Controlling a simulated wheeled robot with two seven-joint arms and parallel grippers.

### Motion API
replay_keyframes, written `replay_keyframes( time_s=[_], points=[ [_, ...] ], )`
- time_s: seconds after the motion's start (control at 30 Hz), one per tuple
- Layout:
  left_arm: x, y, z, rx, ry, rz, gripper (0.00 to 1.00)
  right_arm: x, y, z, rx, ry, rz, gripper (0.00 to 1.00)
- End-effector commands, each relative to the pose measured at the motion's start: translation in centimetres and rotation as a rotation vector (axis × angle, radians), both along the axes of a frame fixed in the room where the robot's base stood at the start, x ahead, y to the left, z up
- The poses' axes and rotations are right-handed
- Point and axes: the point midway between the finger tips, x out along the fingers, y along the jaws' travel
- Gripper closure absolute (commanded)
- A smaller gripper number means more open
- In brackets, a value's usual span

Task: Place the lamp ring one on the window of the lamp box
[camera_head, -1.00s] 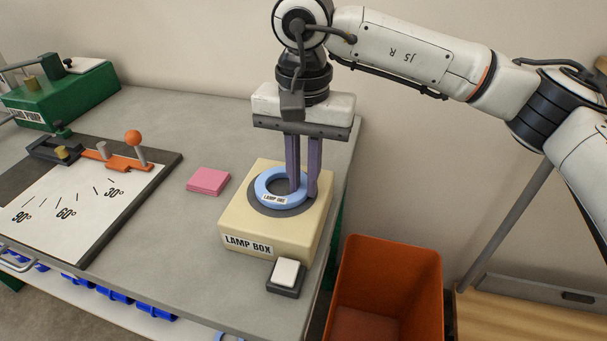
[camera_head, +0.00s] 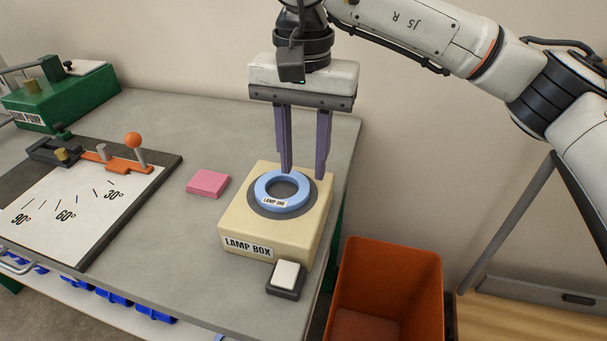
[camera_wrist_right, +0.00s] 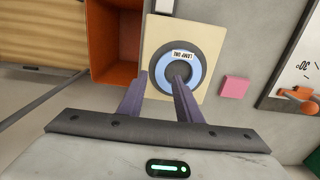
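The blue lamp ring one (camera_head: 261,188), with a "LAMP ONE" label, lies flat on the dark round window (camera_head: 308,186) of the cream lamp box (camera_head: 236,218). In the right wrist view the ring (camera_wrist_right: 194,75) sits roughly centred on the dark disc of the box (camera_wrist_right: 157,42). My right gripper (camera_head: 303,172) is open and empty, its purple fingers apart just above the back of the ring and box. In the right wrist view the open fingers (camera_wrist_right: 158,92) point at the box. My left gripper is not in view.
A pink pad (camera_head: 208,183) lies left of the box. A white switch on a dark base (camera_head: 286,279) is in front of it. An orange bin (camera_head: 390,290) stands to the right, below the table. An angle board (camera_head: 75,210) and green pump (camera_head: 65,97) are at left.

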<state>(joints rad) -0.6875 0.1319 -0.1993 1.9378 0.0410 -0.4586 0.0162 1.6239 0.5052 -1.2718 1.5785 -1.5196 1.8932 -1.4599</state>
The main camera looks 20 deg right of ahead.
Motion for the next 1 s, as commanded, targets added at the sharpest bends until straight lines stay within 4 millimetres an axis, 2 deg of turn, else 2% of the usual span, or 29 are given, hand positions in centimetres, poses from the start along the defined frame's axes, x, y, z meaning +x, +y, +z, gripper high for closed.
replay_keyframes(
  time_s=[0.03, 0.2, 0.4, 1.0],
  points=[
    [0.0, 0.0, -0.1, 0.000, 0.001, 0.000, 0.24, 0.1, 0.0, 1.3, 0.002, -0.005, -0.001, 0.69],
    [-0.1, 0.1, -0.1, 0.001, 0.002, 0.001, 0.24, 0.0, 0.0, 4.8, 0.001, -0.003, -0.001, 0.69],
    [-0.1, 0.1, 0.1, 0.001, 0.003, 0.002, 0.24, 0.0, 0.0, 7.1, 0.000, -0.001, 0.001, 0.69],
    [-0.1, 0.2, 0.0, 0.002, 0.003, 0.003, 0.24, 0.0, 0.0, 7.6, 0.000, 0.000, 0.001, 0.69]
  ],
)
